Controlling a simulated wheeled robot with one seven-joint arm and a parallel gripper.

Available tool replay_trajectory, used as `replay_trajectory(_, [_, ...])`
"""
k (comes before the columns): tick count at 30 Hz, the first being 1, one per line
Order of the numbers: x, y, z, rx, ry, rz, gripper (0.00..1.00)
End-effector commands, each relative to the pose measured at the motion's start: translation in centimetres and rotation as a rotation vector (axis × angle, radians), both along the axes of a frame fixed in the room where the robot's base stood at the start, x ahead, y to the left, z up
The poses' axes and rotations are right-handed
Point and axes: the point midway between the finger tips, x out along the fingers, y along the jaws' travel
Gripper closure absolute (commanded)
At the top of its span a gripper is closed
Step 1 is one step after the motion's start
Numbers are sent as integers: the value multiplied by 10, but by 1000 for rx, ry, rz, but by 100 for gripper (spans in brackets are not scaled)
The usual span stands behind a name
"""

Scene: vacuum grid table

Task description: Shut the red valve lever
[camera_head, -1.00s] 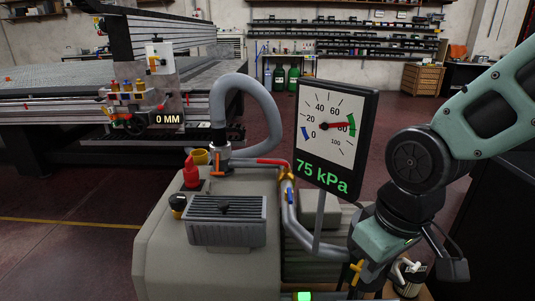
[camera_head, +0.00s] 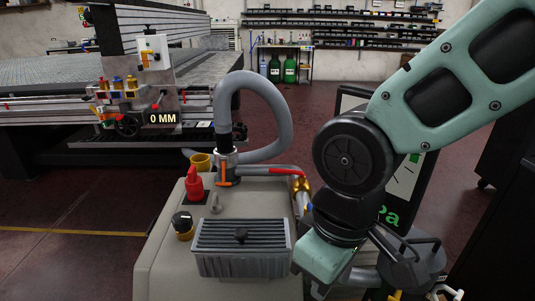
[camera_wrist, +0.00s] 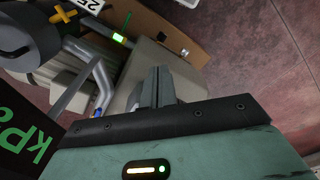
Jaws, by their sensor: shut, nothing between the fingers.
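The red valve lever (camera_head: 287,171) shows in the head view, lying roughly along the grey hose beside a brass fitting (camera_head: 301,188) on the pump housing. Its far end meets the fitting. My gripper (camera_wrist: 158,82) shows in the wrist view with its two fingers together and nothing between them. In the head view my wrist is in front of and to the right of the lever, apart from it in the picture; the fingertips are hidden there. I cannot make out the red lever in the wrist view.
The gauge panel (camera_head: 403,185) stands behind my arm, its dial mostly covered. The pump housing (camera_head: 170,240) carries a red knob (camera_head: 194,182), an orange-handled valve (camera_head: 223,172) and a ribbed grey box (camera_head: 240,262). A thick grey hose (camera_head: 272,110) loops above. Floor is clear at left.

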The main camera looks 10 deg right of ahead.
Motion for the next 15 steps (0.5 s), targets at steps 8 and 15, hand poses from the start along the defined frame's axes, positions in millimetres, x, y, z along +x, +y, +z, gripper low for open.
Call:
replay_trajectory(8, [50,17,25,24,-9,-104,100])
replay_trajectory(15, [109,29,43,45,-26,-230,100])
